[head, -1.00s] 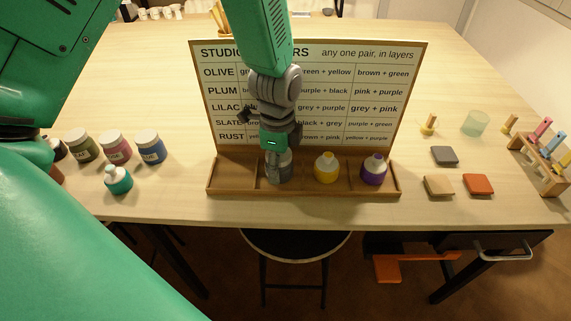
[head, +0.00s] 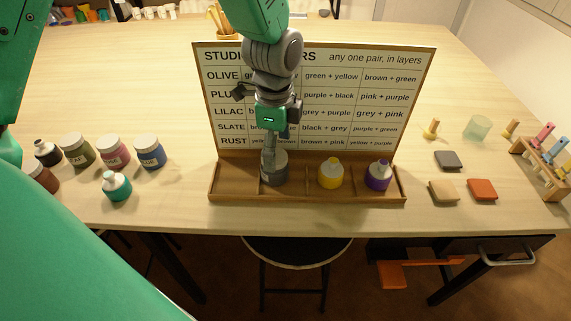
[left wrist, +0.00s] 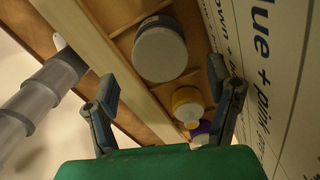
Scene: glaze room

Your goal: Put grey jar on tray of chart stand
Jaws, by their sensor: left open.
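The grey jar (head: 274,170) stands upright in the second compartment from the left of the tray (head: 310,199) of the chart stand (head: 420,95). In the left wrist view its round pale-grey top (left wrist: 160,53) shows between and beyond the fingers. My left gripper (head: 268,150) is above the jar in front of the chart, and partly covers the jar in the head view. In the left wrist view the gripper (left wrist: 163,88) is open with nothing between its fingertips, apart from the jar. My right gripper is not seen.
A yellow bottle (head: 330,174) and a purple bottle (head: 379,175) stand in the tray compartments to the right. The leftmost compartment is empty. Several paint jars and a teal bottle (head: 116,186) stand at left. Tiles (head: 482,189) and a pen rack (head: 540,165) are at right.

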